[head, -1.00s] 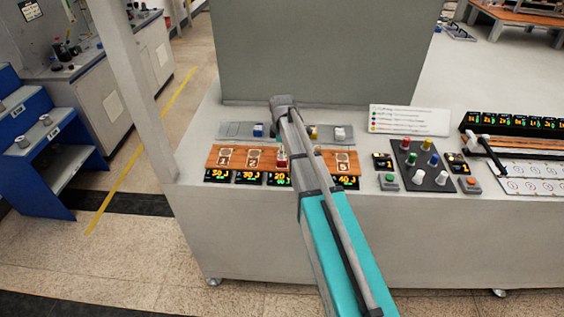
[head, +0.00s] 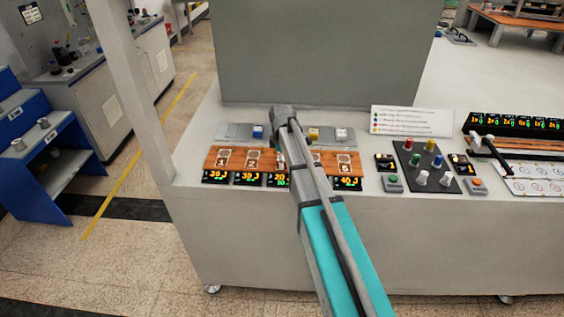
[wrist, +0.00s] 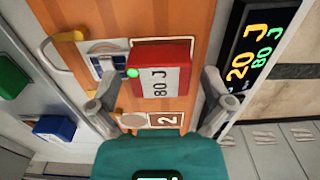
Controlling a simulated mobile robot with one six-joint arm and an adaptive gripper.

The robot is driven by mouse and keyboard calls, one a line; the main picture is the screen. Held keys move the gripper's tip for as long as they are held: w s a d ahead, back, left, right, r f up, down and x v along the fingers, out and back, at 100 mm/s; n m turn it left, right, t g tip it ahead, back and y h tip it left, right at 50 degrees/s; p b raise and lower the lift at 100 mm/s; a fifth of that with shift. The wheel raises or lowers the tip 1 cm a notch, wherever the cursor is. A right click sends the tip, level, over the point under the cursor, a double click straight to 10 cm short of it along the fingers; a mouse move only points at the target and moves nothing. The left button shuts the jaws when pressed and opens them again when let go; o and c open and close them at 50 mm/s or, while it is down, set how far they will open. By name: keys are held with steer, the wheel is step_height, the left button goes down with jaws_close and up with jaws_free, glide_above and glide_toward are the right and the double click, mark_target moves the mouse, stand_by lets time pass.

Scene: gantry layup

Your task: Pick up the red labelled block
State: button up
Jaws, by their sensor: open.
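The red block (wrist: 160,75) has a white label reading "80 J" and sits on the orange-brown wooden board (wrist: 188,20), close to the marking "2". A small green light or dot shows at its left edge. My gripper (wrist: 155,88) is open, with one finger on each side of the block. I cannot tell whether either finger touches it. In the head view my own arm hides most of the block and the gripper.
Small displays (head: 249,178) line the board's front edge; one reads "20 J, 80 J" in the wrist view. Blue (head: 258,131) and yellow (head: 314,133) blocks stand on a grey strip behind. A dark panel of coloured knobs (head: 425,165) lies right.

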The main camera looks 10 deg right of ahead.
steer(key=c, duration=1.2)
steer(key=shift+r, duration=0.25)
steer(key=shift+r+p, duration=0.75)
steer(key=shift+p, duration=0.2)
steer(key=shift+s+r+p, duration=1.85)
steer(key=shift+s, duration=0.5)
steer(key=shift+s+r+p, duration=1.8)
steer(key=shift+s+p, duration=0.05)
steer(key=shift+s, duration=0.45)
steer(key=shift+s+r+p, duration=1.85)
steer(key=shift+s, duration=0.5)
